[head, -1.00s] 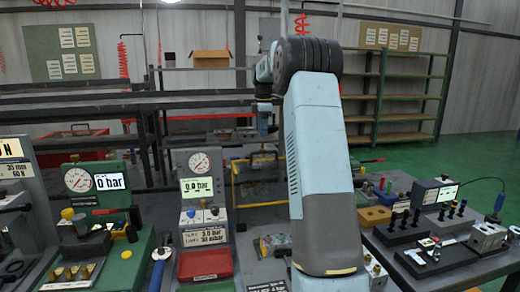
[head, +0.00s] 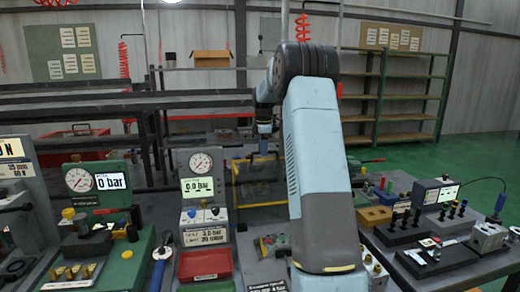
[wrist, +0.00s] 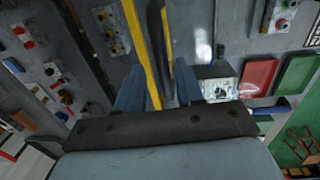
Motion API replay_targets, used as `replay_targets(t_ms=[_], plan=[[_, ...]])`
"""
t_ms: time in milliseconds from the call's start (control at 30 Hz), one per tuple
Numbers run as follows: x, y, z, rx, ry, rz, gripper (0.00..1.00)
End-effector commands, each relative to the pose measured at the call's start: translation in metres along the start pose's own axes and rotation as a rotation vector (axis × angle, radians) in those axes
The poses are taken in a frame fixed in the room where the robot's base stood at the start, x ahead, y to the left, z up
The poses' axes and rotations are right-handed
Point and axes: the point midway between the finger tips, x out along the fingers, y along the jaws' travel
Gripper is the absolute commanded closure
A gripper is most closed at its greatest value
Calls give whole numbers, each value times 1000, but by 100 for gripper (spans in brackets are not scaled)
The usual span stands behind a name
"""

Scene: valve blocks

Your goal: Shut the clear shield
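The clear shield (head: 262,204) is a see-through panel with yellow edge bars, in the middle of the head view behind the bench equipment. It appears raised, with its upper yellow edge just below my gripper (head: 264,136). In the wrist view, two yellow bars (wrist: 140,50) run up the picture, and one passes between the fingers of my gripper (wrist: 158,92). The blue fingers are apart. I cannot tell whether they touch the bar. My forearm hides the area to the right of the shield in the head view.
A grey gauge block (head: 200,190) stands left of the shield, with a red tray (head: 205,264) in front. A green gauge block (head: 95,190) is farther left. Black valve blocks (head: 433,258) sit at right. Green floor (head: 480,160) is clear at far right.

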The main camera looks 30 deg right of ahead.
Motion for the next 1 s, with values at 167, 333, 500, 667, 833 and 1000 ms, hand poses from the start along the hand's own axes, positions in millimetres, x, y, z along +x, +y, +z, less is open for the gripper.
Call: replay_targets(t_ms=[167,333,500,667,833,1000], plan=[[0,0,0,0,0,0,81],[0,0,1,1,0,1,97],[-1,0,1,1,0,1,100],[-1,0,1,1,0,2,100],[-1,-3,-12,-2,1,2,100],[-2,-2,0,4,3,8,100]])
